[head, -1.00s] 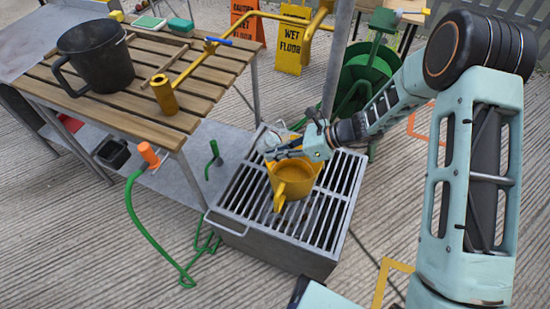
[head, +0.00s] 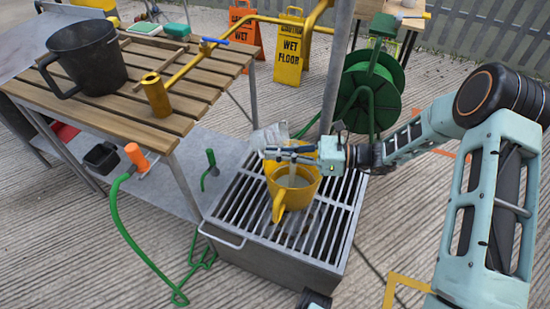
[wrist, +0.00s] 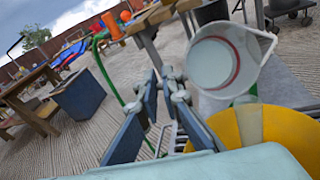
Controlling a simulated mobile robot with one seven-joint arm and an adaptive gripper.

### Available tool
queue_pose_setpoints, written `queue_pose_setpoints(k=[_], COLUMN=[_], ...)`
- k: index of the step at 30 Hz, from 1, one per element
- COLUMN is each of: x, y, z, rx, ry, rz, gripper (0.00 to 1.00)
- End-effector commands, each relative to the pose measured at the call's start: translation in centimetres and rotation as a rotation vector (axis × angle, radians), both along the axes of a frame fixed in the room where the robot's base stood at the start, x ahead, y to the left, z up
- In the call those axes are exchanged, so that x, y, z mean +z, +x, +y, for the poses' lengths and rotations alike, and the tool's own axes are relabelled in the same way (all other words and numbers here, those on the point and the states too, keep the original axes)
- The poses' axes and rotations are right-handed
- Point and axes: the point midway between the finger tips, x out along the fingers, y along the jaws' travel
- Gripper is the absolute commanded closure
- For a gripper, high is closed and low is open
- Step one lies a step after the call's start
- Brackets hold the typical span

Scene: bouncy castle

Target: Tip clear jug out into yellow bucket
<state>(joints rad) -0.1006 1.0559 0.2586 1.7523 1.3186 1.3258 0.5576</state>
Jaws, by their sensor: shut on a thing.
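The clear jug (head: 268,138) is held up at the back left of the yellow bucket, partly hidden behind my gripper (head: 291,153). In the wrist view the jug (wrist: 216,62) is tilted, and a pale round face with a red ring shows. My gripper's fingers (wrist: 171,92) are closed beside it; the exact grip point is unclear. A pale streak runs down into the yellow bucket (head: 306,190), whose inside looks greyish. The bucket stands upright on a metal grate. It also shows at the lower right of the wrist view (wrist: 285,132).
The slatted grate (head: 240,205) has free room around the bucket. A green hose reel (head: 365,95) and a metal post (head: 335,70) stand behind.

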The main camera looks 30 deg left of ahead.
Motion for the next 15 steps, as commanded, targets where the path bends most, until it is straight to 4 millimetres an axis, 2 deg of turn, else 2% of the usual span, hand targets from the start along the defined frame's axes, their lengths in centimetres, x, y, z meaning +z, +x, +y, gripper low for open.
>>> queue_pose_setpoints(k=[15], x=[0.41], y=[0.36], z=[-0.65], rx=[-0.001], ry=[0.246], rz=[0.123], gripper=[1.00])
